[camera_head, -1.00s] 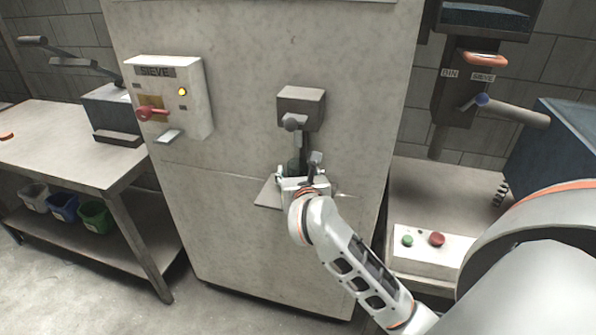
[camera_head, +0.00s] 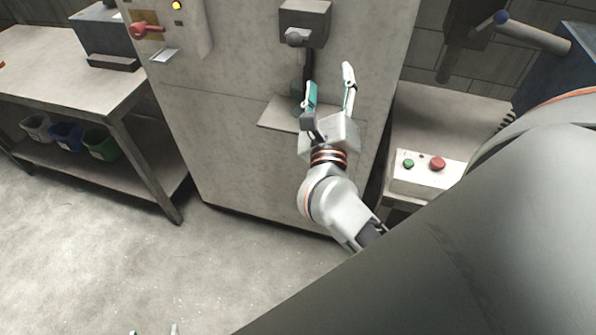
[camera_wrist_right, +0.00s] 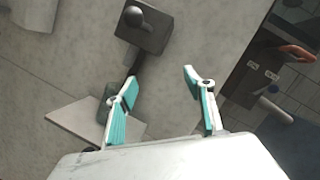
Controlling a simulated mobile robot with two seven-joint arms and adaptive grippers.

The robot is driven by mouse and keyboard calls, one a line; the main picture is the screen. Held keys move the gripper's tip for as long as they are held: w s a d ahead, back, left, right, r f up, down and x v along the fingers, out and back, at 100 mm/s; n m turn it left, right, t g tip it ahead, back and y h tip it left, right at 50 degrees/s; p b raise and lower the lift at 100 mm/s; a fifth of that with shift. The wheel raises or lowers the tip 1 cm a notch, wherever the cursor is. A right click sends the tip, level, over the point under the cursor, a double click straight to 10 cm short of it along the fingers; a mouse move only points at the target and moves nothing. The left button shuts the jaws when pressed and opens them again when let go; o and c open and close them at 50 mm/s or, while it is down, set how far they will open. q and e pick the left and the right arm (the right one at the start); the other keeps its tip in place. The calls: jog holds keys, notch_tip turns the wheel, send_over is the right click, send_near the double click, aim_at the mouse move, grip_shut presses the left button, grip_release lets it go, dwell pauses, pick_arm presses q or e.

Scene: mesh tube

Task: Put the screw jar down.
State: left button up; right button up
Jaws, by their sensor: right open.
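The screw jar (camera_head: 297,88), dark and greenish, appears to stand upright on the small shelf (camera_head: 273,116) below the grey spout. My right gripper (camera_head: 329,78) is open and empty, in front and to the right of the jar. In the right wrist view the jar (camera_wrist_right: 104,92) shows partly behind the left finger of my right gripper (camera_wrist_right: 160,76). I cannot tell if that finger touches it. The fingertips of my left gripper (camera_head: 153,331) just show at the bottom edge, apart, with nothing seen between them.
The grey spout (camera_head: 304,22) juts from the cabinet (camera_head: 235,130) above the shelf. A control box (camera_head: 428,174) with green and red buttons is at the right. A workbench (camera_head: 70,75) with bins (camera_head: 100,144) below stands at the left. Open floor lies in front.

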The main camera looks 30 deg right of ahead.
jog(key=a+f+n+t+y, duration=0.25)
jog(key=a+n+y, duration=0.25)
jog(key=n, duration=0.5)
jog(key=a+f+n+t+y, duration=0.2)
jog(key=a+n+t+y, duration=0.3)
jog(key=n, duration=0.4)
jog(key=s+a+f+n+g+y, duration=0.2)
jog(key=a+f+n+g+y, duration=0.4)
jog(key=f+n, duration=0.5)
jog(key=s+f+n+g, duration=0.3)
jog(key=s+f+n, duration=0.2)
jog(key=f, duration=0.7)
jog(key=s+f+n+g+h, duration=0.1)
jog(key=s+f+n+g, duration=0.3)
jog(key=f, duration=0.8)
jog(key=shift+s+f+n, duration=0.25)
jog(key=shift+s+n, duration=0.25)
jog(key=shift+s, duration=0.45)
